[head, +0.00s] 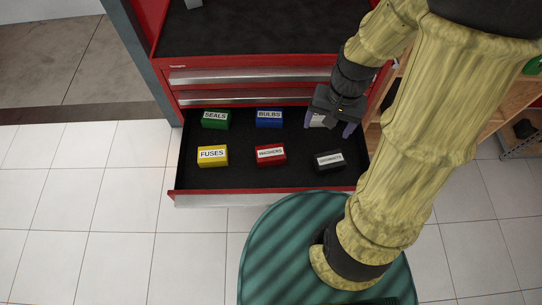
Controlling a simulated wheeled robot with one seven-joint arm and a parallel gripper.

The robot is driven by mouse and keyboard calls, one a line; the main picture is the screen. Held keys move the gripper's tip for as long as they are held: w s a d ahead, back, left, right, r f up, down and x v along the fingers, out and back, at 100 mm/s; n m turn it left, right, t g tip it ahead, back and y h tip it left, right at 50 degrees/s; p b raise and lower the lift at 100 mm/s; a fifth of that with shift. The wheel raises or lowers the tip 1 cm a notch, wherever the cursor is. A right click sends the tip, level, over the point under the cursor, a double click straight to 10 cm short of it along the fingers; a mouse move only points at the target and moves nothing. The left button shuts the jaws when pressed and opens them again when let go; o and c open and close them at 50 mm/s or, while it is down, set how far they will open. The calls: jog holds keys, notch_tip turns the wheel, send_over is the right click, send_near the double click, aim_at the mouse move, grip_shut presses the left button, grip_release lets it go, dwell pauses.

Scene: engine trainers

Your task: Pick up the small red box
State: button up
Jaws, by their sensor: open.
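The small red box (270,155) lies in the front middle of an open drawer (235,182). It has a white label that seems to read WASHERS. My gripper (332,124) is open at the right back part of the drawer, to the right of and behind the red box, apart from it. A whitish box (317,120) shows partly under my gripper. Most of that box is hidden, and I cannot tell whether the fingers touch it.
A green SEALS box (215,120) and blue BULBS box (269,118) stand in the back row. A yellow FUSES box (212,156) and black box (329,161) flank the red one. The red cabinet (176,64) rises behind; wooden shelving (497,100) stands right.

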jog(key=w+f+m+y+b, duration=0.2)
jog(key=f+m+y, duration=0.2)
jog(key=f, duration=0.2)
jog(key=w+d+f+m+g+y+b, duration=0.1)
jog(key=w+f+m+y+b, duration=0.1)
jog(key=f, duration=0.4)
jog(key=w+d+f+m+y+b, duration=0.1)
jog(key=w+f+m+y+b, duration=0.1)
jog(key=f+m+y+b, duration=0.2)
jog(key=shift+w+f+m+y, duration=0.1)
jog(key=shift+f+m+y, duration=0.4)
jog(key=shift+m, duration=0.3)
jog(key=shift+w+f+m+y, duration=0.1)
jog(key=shift+f+m+y, duration=0.3)
jog(key=shift+m+y, duration=0.3)
jog(key=shift+w+d, duration=0.1)
jog(key=shift+w, duration=0.05)
jog(key=b, duration=0.2)
send_near(270, 154)
jog(key=x, duration=0.2)
jog(key=f+x, duration=0.1)
jog(key=x, duration=0.2)
jog(key=shift+w, duration=0.1)
jog(key=shift+w+f+x, duration=0.1)
jog(key=shift+f+x, duration=0.05)
jog(key=shift+x, duration=1.1)
jog(key=shift+w+f+x, duration=0.1)
jog(key=shift+f+x, duration=0.1)
jog(key=shift+x, duration=1.1)
